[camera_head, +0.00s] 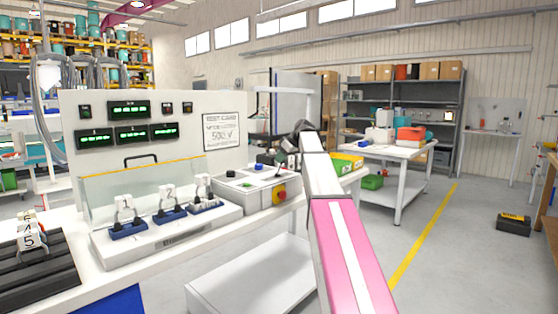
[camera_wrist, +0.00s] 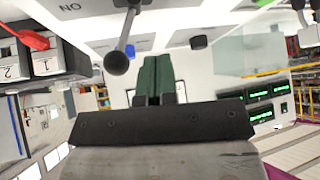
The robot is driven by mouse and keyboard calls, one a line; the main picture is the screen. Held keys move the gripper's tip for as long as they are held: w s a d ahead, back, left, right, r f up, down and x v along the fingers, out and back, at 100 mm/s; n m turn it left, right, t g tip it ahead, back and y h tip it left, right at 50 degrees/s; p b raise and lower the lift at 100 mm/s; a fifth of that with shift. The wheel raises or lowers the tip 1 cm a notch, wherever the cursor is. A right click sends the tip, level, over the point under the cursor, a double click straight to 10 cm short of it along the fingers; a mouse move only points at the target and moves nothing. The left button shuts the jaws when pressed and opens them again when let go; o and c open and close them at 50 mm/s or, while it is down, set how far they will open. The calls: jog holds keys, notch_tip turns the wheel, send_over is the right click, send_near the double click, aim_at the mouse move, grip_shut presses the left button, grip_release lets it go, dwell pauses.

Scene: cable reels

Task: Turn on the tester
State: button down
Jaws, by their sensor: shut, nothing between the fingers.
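The tester (camera_head: 70,110) is a white panel with lit green displays, and a white control box (camera_head: 238,193) stands beside its lower right. In the wrist view, a metal lever with a black ball knob (camera_wrist: 118,63) rises from a white plate with lettering that reads "NO" in this turned picture. My gripper (camera_wrist: 157,60) has its dark green fingers together, empty, beside the knob with a small gap showing in the picture. In the head view my gripper (camera_head: 281,159) is at the back right of the control box, partly hidden by my arm.
Numbered plugs on blue bases (camera_head: 128,229) stand before a clear guard (camera_head: 150,180). A white table (camera_head: 400,153) stands behind at right. Open floor lies right.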

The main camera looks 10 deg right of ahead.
jog(key=shift+r, duration=0.1)
jog(key=shift+r, duration=0.7)
jog(key=shift+s, duration=0.1)
